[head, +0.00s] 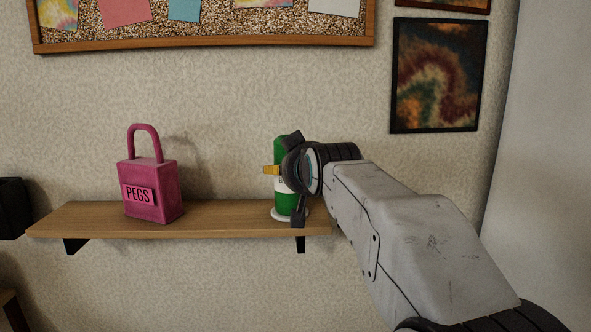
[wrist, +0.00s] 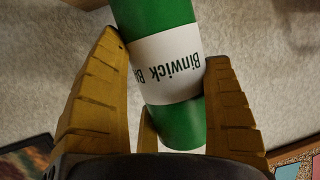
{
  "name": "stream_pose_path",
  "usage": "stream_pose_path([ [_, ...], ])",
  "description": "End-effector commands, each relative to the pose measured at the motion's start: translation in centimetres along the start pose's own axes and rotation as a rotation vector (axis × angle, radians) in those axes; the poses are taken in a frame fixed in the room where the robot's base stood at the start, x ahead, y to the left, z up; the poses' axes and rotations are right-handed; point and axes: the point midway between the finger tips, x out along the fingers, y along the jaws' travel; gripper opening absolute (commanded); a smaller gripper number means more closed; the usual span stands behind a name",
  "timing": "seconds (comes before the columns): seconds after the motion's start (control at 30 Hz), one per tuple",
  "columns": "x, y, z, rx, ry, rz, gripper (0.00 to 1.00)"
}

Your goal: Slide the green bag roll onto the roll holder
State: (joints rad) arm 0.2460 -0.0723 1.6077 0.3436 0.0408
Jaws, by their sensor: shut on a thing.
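The green bag roll (head: 283,202) has a white label and stands upright over the right end of the shelf. My gripper (head: 274,171) is shut on it, with one yellow finger showing at its left side. In the wrist view the roll (wrist: 162,18) lies between my yellow fingers, its "Binwick" label upside down. The roll holder shows as a white round base (head: 279,217) on the shelf, right below the roll. Any post is hidden, so I cannot tell whether the roll is around it or just above it.
The wooden shelf (head: 215,217) carries a pink "PEGS" bag (head: 150,190) on its left half, with free room between. A corkboard (head: 205,38) and a framed picture (head: 437,75) hang above. A dark box (head: 10,208) is at far left.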

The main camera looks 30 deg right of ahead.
Motion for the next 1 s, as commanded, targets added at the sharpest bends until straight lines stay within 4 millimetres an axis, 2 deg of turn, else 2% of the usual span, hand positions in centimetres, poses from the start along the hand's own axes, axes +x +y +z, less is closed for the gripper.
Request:
stream_pose_path([
  [0.03,0.0,0.0,-0.1,0.0,0.003,0.0,0.78],
  [0.3,0.0,0.0,0.0,0.0,0.001,0.0,1.0],
  [0.63,-0.5,0.0,0.0,0.0,-0.001,0.0,1.0],
  [0.77,-1.8,0.0,-0.1,0.0,0.002,0.0,1.0],
  [1.0,-6.0,0.0,-0.1,0.0,0.004,0.0,1.0],
])
